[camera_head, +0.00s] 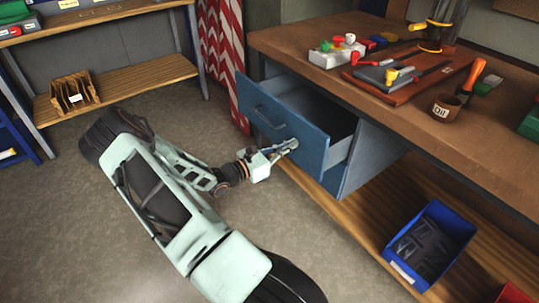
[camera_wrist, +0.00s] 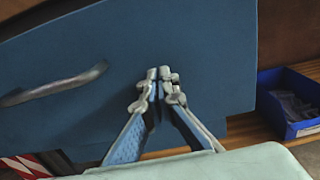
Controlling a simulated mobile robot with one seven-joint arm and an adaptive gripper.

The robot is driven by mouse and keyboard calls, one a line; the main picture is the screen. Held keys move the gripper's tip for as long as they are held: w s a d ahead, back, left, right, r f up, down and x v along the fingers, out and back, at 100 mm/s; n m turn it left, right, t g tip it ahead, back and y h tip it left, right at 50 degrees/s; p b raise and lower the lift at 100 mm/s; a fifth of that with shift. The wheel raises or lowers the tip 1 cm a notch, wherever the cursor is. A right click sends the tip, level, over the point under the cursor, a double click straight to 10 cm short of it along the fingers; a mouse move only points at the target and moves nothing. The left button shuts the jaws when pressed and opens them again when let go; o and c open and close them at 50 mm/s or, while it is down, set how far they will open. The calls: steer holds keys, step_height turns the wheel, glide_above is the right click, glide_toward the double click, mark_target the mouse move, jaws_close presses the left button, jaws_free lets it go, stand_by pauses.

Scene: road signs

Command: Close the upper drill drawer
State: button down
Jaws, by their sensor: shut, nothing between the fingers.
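The upper drawer (camera_head: 283,124) is blue with a metal bar handle and stands pulled out from under the workbench, its open inside showing. In the wrist view its blue front (camera_wrist: 200,50) fills most of the picture, with the handle (camera_wrist: 55,88) at the left. My gripper (camera_head: 291,145) is shut and empty, its fingertips at the lower right part of the drawer front, right of the handle. In the wrist view the fingertips (camera_wrist: 158,75) are together in front of the panel. I cannot tell whether they touch it.
A blue bin (camera_head: 432,245) sits on the lower shelf, right of the drawer. Red-and-white striped boards (camera_head: 221,55) stand behind the drawer. The floor at left is clear.

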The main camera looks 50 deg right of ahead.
steer(key=x, duration=1.3)
steer(key=shift+s+d+f+b, duration=0.1)
steer(key=shift+b, duration=0.25)
steer(key=shift+d+r, duration=0.1)
steer(key=shift+r, duration=0.1)
steer(key=shift+a, duration=0.35)
steer(key=p+v, duration=0.2)
steer(key=v, duration=1.1)
steer(key=shift+w+a, duration=0.2)
steer(key=shift+a, duration=0.1)
steer(key=shift+f, duration=0.1)
